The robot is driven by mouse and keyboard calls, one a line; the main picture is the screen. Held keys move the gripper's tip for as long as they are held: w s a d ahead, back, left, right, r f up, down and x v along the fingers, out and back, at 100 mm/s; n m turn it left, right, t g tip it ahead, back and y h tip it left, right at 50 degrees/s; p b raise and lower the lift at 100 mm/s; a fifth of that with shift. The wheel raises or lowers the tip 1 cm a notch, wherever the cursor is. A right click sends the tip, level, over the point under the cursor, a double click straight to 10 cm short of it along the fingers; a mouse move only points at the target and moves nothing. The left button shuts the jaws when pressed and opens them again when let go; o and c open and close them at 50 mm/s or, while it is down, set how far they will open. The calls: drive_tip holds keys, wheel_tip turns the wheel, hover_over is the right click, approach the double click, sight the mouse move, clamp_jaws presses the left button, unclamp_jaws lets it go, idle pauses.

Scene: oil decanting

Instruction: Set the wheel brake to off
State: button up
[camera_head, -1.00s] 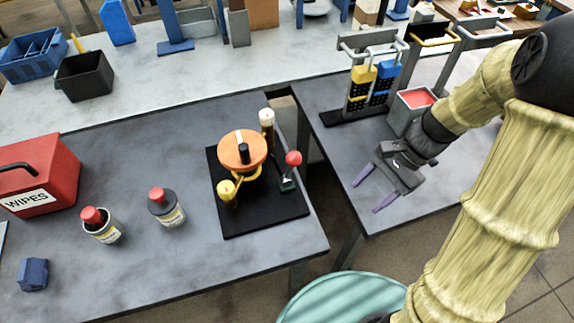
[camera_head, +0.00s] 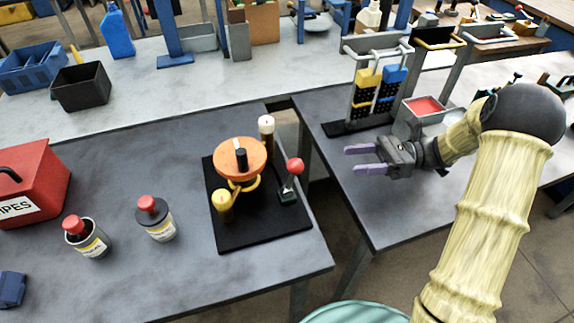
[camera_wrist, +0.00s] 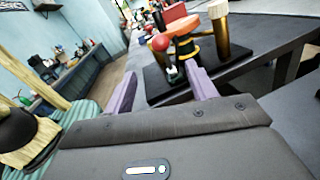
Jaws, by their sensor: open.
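An orange wheel (camera_head: 232,152) with a black knob stands on a black base plate (camera_head: 262,236) on the grey table. To its right, a lever with a red ball knob (camera_head: 294,165) rises from a small dark green base (camera_head: 288,197); I take it for the brake lever, but no label is readable. My gripper (camera_head: 348,160) is open and empty, right of the lever and apart from it, its purple fingers pointing left.
A yellow-topped post (camera_head: 222,205) and a cream-topped cylinder (camera_head: 266,128) flank the wheel. A lockout rack with yellow and blue padlocks (camera_head: 366,84) and a grey box with red inside (camera_head: 424,106) stand near my gripper. Two red-capped bottles (camera_head: 157,222) stand left. A gap separates the tables.

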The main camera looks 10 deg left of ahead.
sight(294, 174)
drive_tip(key=x, duration=1.7)
drive_tip(key=shift+f, duration=0.1)
drive_tip(key=shift+c, duration=0.3)
clamp_jaws()
